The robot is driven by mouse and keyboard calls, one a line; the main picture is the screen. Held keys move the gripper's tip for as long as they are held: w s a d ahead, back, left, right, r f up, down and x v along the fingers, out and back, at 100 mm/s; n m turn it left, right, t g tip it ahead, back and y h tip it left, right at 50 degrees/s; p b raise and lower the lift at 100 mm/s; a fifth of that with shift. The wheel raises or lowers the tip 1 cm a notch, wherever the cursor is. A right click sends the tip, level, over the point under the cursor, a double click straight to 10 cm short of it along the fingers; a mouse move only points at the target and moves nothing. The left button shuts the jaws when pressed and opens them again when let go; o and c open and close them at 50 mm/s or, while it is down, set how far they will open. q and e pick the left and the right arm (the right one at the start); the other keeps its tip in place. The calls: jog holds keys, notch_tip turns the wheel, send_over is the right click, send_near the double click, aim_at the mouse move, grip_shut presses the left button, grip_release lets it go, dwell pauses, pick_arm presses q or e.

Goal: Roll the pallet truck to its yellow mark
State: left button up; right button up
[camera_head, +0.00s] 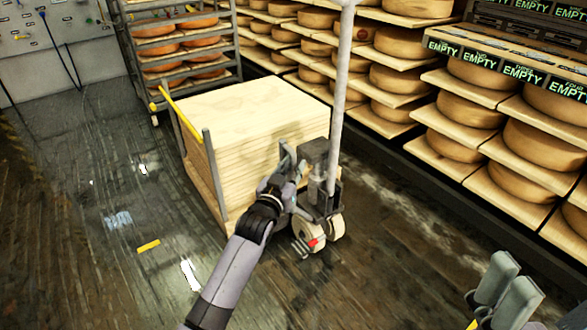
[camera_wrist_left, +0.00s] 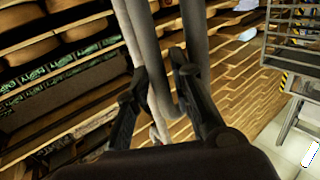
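The pallet truck (camera_head: 316,180) stands mid-floor, its pale pole-like handle (camera_head: 341,90) upright and its wheels at the near right. It carries a tall stack of pale boards (camera_head: 255,110). My left gripper (camera_head: 292,165) is at the truck's handle end, beside the stack. In the left wrist view its two dark fingers (camera_wrist_left: 155,80) stand apart on either side of grey tubing (camera_wrist_left: 165,95); I cannot tell whether they touch it. A short yellow mark (camera_head: 148,245) lies on the floor left of the truck. My right gripper (camera_head: 515,270) is at the lower right, fingers apart and empty.
Shelves of cheese wheels (camera_head: 540,145) line the right side and back, close to the truck. A metal rack (camera_head: 185,45) with orange wheels stands behind the stack. A yellow-topped rail (camera_head: 180,115) runs along the stack's left side. The wet dark floor (camera_head: 85,190) at left is mostly clear.

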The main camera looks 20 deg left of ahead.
pick_arm(q)
jog(key=shift+c, duration=0.3)
grip_shut()
dwell(0.5)
